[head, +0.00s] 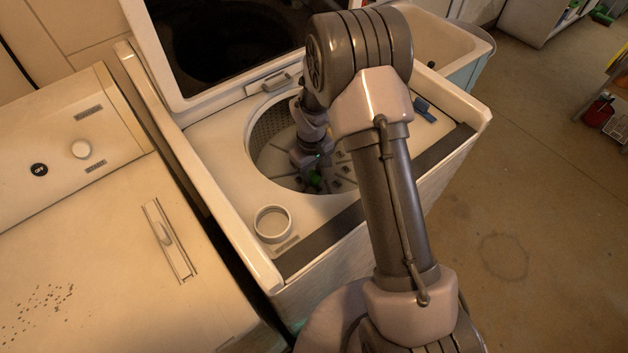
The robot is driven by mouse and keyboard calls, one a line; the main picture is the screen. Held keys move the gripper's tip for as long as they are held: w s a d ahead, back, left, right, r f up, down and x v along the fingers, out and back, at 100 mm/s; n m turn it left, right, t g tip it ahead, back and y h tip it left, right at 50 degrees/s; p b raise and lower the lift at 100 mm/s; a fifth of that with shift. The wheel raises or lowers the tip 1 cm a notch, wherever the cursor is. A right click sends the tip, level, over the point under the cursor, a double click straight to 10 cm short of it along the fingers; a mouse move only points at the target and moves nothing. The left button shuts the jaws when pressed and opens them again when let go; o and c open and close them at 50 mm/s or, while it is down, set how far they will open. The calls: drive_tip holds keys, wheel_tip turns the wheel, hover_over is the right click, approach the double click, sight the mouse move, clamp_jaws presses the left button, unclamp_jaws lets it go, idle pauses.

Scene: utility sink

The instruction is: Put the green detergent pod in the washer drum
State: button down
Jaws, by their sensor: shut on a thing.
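The open washer drum (268,150) is a round grey tub with a perforated wall, set in the top of the white washer (215,140). My gripper (314,180) points down inside the drum opening, below the rim. It is shut on the green detergent pod (315,179), which shows as a small green patch at the gripper's tip. The fingers are small and dark, and part of the pod is hidden by them. I cannot tell how far the pod is above the drum floor. My arm covers the right side of the opening.
The washer's lid (225,40) stands open at the back. A round white cup (272,224) sits at the front left of the washer top. A blue item (424,108) lies at the right. Another appliance (80,220) stands left, and a sink basin (440,45) behind.

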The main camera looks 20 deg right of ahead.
wheel_tip(320, 180, down, 2)
drive_tip(key=shift+f, duration=0.15)
drive_tip(key=shift+f+b, duration=0.15)
drive_tip(key=shift+b, duration=0.15)
drive_tip(key=c, duration=1)
unclamp_jaws()
drive_tip(key=shift+o, duration=0.2)
